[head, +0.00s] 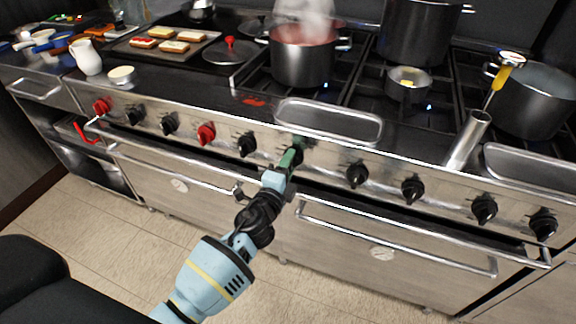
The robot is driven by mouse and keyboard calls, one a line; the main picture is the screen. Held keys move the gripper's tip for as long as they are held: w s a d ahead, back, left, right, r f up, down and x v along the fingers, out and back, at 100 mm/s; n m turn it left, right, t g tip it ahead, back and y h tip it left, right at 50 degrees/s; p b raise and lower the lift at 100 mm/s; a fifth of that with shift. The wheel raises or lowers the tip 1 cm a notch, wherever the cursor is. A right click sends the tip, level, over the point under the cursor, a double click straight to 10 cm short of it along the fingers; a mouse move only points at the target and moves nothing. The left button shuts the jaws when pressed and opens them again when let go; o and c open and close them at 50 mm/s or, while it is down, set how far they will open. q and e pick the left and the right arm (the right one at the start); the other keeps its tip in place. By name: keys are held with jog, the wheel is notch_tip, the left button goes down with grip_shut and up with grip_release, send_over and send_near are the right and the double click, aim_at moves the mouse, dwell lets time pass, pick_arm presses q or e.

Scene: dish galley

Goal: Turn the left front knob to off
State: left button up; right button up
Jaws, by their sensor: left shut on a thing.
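A row of knobs runs along the steel range front. My left gripper (290,157), with green fingers, is shut on a black knob (299,154) near the middle of the row. The fingers hide most of this knob, so its pointer cannot be read. Black knobs stand to its left (246,145) and right (358,174). Two red knobs are farther left, one nearer (206,133) and one at the far end (101,106). A steaming pot (302,62) stands on a burner above the gripper, with a small blue flame beside it. My right gripper is out of view.
Oven door handles (395,238) stick out below the knobs. A steel tray (330,125) lies on the range's front ledge. A tall pot (425,32), a small pan (408,85) and another pot (535,102) sit on the right.

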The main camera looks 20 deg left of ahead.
pick_arm(q)
jog(key=o, duration=1)
jog(key=shift+s, duration=0.1)
jog(key=shift+s+a, duration=0.15)
jog(key=shift+s, duration=3.7)
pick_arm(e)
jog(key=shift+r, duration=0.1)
